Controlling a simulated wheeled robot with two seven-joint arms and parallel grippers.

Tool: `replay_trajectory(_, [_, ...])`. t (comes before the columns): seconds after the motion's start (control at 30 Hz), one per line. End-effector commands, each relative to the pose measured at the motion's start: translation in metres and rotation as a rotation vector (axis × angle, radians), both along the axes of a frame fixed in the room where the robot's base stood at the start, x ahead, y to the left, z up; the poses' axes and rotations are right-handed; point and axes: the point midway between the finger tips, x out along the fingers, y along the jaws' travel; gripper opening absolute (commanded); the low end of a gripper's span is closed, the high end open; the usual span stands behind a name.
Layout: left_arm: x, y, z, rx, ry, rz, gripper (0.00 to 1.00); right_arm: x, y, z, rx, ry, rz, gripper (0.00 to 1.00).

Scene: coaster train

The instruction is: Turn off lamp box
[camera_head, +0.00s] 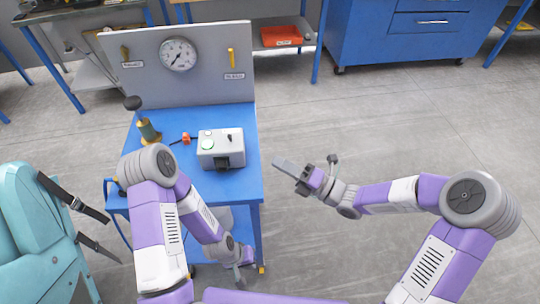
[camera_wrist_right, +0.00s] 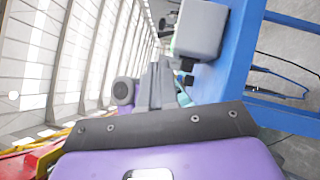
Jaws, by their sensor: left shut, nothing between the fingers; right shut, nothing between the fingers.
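The lamp box (camera_head: 222,160), a light grey box, sits on the blue workbench (camera_head: 240,184). Its top carries a round green light (camera_head: 208,145) that looks lit and a small dark switch (camera_head: 229,137). In the right wrist view a grey box (camera_wrist_right: 200,28), seemingly the lamp box, shows at the top. My right gripper (camera_head: 284,165) is shut and empty, to the right of the box and apart from it; its fingers also show in the right wrist view (camera_wrist_right: 157,86). My left gripper (camera_head: 240,266) is shut and empty, low near the bench's front right leg.
A grey back panel (camera_head: 215,85) with a round gauge (camera_head: 178,54) and a yellow handle (camera_head: 231,58) rises behind the bench. A brass-coloured part (camera_head: 149,132) and a small red part (camera_head: 186,138) are left of the box. A teal seat (camera_head: 35,225) is at left. Floor at right is clear.

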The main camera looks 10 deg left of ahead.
Motion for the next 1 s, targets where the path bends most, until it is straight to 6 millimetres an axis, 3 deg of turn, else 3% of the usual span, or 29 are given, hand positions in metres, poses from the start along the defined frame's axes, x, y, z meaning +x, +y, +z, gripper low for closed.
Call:
replay_trajectory(0.3, [0.0,0.0,-0.004,0.0,0.0,0.0,0.0,0.022,0.063,0.013,0.002,-0.002,0.005,0.0])
replay_trajectory(0.5, [0.0,0.0,-0.007,0.0,0.0,0.0,0.0,0.035,0.095,0.02,0.002,0.001,0.003,0.0])
replay_trajectory(0.7, [0.0,0.0,-0.008,0.0,0.0,0.0,0.0,0.041,0.111,0.024,0.001,0.001,0.002,0.0])
replay_trajectory(1.0, [0.0,0.0,-0.008,0.0,0.0,0.0,0.0,0.042,0.113,0.025,0.0,0.001,0.0,0.0])
